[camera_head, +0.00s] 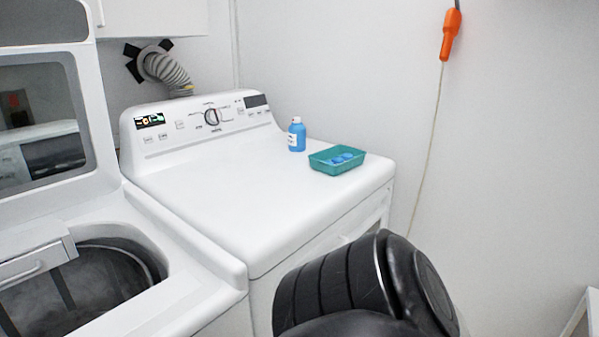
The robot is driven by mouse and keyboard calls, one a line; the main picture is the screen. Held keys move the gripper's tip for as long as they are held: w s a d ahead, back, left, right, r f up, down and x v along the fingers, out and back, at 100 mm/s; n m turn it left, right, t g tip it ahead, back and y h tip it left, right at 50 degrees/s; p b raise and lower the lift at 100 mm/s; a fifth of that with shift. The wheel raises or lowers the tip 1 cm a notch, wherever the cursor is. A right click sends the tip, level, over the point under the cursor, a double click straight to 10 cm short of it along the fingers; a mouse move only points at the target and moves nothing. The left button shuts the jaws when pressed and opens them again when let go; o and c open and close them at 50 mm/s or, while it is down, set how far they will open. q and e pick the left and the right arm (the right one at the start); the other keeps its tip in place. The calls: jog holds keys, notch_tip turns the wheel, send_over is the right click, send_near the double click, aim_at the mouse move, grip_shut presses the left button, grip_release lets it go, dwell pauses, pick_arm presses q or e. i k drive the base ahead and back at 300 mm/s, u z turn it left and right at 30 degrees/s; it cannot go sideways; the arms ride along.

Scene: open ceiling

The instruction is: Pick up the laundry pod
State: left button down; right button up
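Blue laundry pods (343,157) lie inside a green tray (336,169) on the right part of the white dryer top. A small blue bottle (297,137) with a white cap stands upright just to the left of the tray. A black part of my arm fills the lower right, in front of the dryer and apart from the tray. Neither gripper's fingers are visible.
The white dryer top (225,185) is clear left of the bottle and in front. An open washer (190,295) with its lid (98,130) raised stands at the left. A wall is behind, with an orange handle (449,35) hanging on a cord.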

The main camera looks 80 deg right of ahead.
aim_at(337, 160)
jog(key=z, duration=3.7)
jog(key=i, duration=1.45)
jog(key=u, duration=2.5)
